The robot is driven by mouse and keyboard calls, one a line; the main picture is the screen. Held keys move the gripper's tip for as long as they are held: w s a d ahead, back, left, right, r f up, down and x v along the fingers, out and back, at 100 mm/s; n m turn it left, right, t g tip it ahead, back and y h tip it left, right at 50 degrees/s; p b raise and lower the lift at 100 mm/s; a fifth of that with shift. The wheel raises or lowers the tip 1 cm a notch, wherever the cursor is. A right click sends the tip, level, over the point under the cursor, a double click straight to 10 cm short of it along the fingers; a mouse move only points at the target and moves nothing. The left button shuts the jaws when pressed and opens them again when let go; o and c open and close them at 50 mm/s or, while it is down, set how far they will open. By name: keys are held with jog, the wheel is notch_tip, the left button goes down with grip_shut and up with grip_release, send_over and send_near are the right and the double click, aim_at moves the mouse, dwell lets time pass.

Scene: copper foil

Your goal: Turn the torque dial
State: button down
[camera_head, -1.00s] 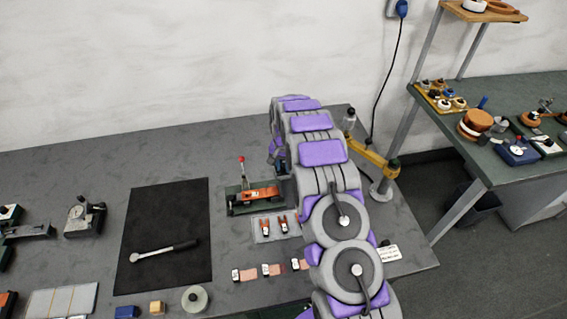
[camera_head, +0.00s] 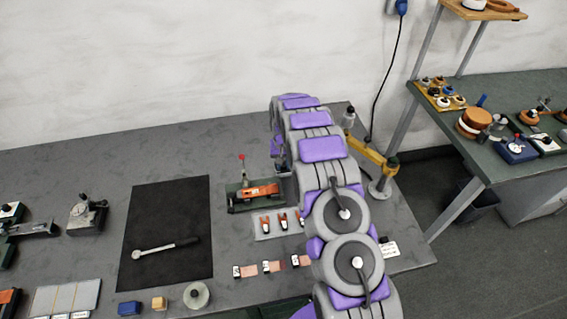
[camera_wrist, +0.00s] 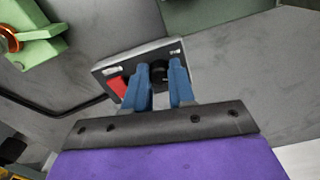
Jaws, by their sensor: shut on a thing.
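The torque dial (camera_wrist: 161,72) is a small black knob on a grey box (camera_wrist: 110,71) with a red patch, seen in the wrist view. My gripper (camera_wrist: 167,80) has two blue fingers, one on each side of the dial, and is shut on it. The fingers hide part of the dial and the box's front. In the head view my grey and purple arm hides the gripper and the dial; only an edge of a box shows beside the arm.
A green fixture (camera_head: 240,203) with an orange part and red-knobbed lever stands left of my arm. A black mat (camera_head: 165,270) carries a torque wrench (camera_head: 165,247). A yellow jointed arm (camera_head: 372,157) stands on the right. In the wrist view a green block (camera_wrist: 30,45) and black cable (camera_wrist: 60,108) lie left.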

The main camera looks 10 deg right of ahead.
jog(key=shift+w+r, duration=0.15)
jog(key=shift+w, duration=0.05)
jog(key=c, duration=0.9)
grip_release()
jog(key=shift+s, duration=0.1)
jog(key=shift+c, duration=0.2)
notch_tip(320, 180, up, 17)
jog(key=p, duration=0.1)
